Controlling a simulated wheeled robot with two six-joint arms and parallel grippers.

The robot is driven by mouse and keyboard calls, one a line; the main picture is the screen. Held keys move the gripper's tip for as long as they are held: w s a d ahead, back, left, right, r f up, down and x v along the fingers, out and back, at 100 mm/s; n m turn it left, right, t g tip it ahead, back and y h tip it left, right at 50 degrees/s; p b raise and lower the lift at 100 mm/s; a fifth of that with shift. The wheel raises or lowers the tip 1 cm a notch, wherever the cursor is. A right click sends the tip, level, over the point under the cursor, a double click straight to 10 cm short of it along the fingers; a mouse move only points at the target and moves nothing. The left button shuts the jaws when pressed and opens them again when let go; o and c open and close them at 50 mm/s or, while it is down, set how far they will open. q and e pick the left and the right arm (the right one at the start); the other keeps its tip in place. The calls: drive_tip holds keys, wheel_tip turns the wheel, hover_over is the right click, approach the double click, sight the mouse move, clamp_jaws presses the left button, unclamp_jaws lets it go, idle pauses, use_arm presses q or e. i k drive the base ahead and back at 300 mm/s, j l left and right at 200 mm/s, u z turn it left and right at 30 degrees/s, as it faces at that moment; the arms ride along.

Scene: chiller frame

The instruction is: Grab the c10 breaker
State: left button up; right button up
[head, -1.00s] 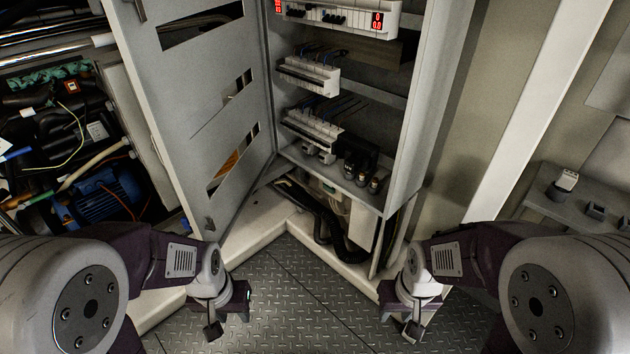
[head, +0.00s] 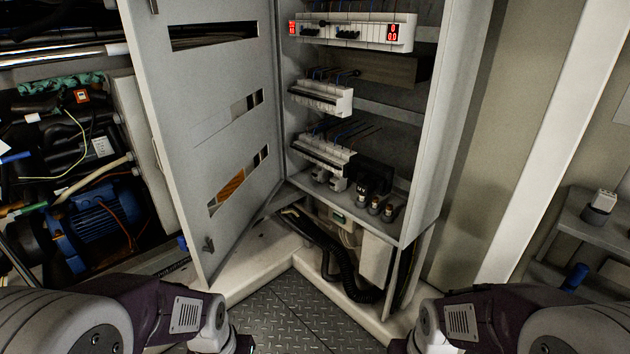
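Rows of white breakers sit in the open cabinet: a top row with red displays (head: 352,32), a middle row (head: 321,97) and a lower row (head: 320,150). A few small loose devices (head: 374,205) stand on the cabinet floor. A white breaker-like block (head: 604,201) sits in a dark holder on the right shelf. No c10 marking is legible on any of them. My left gripper (head: 243,345) and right gripper (head: 398,346) show only slightly at the bottom edge, well below and in front of the cabinet. Their fingertips are cut off.
The cabinet door (head: 205,130) stands open to the left. A grey shelf (head: 570,222) at the right also carries a blue object (head: 576,276) lower down. A blue motor (head: 95,222) and cables fill the left side. Metal plate floor (head: 290,315) lies between my arms.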

sight(321, 175)
drive_tip(key=i+l+u, duration=0.2)
drive_tip(key=u, duration=0.25)
drive_tip(key=i+l+u, duration=0.6)
drive_tip(key=l+u, duration=0.25)
drive_tip(key=i+l+u, duration=0.2)
drive_tip(key=l+u, duration=0.2)
drive_tip(key=j, duration=0.05)
